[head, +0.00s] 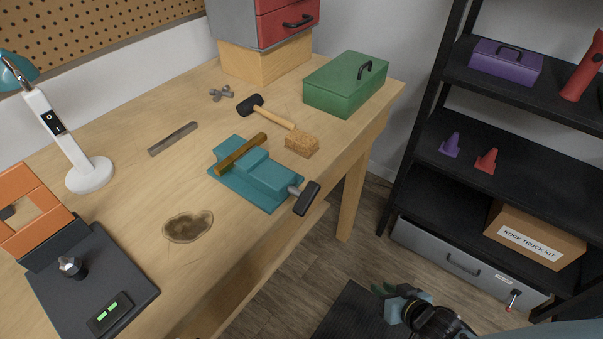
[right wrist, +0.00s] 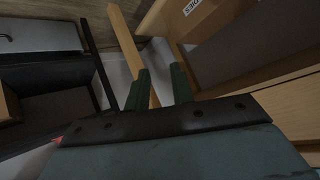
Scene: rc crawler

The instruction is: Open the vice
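The teal vice (head: 262,180) sits on the workbench near its front edge in the head view. A brown bar (head: 240,154) lies across its jaw end; I cannot tell how tightly it is clamped. The vice's black handle (head: 307,198) is on a grey screw at the right end, by the bench edge. My right gripper (head: 384,289) is low at the lower right, over the floor, away from the vice. In the right wrist view its two green fingers (right wrist: 160,72) stand apart with nothing seen between them. My left gripper is not in view.
A sanding-block-like brown block (head: 302,145), a mallet (head: 268,110) and a green toolbox (head: 346,84) stand behind the vice. A black shelf rack (head: 440,90) stands at the right. A dark stain (head: 187,227) marks the bench. Open floor lies between bench and rack.

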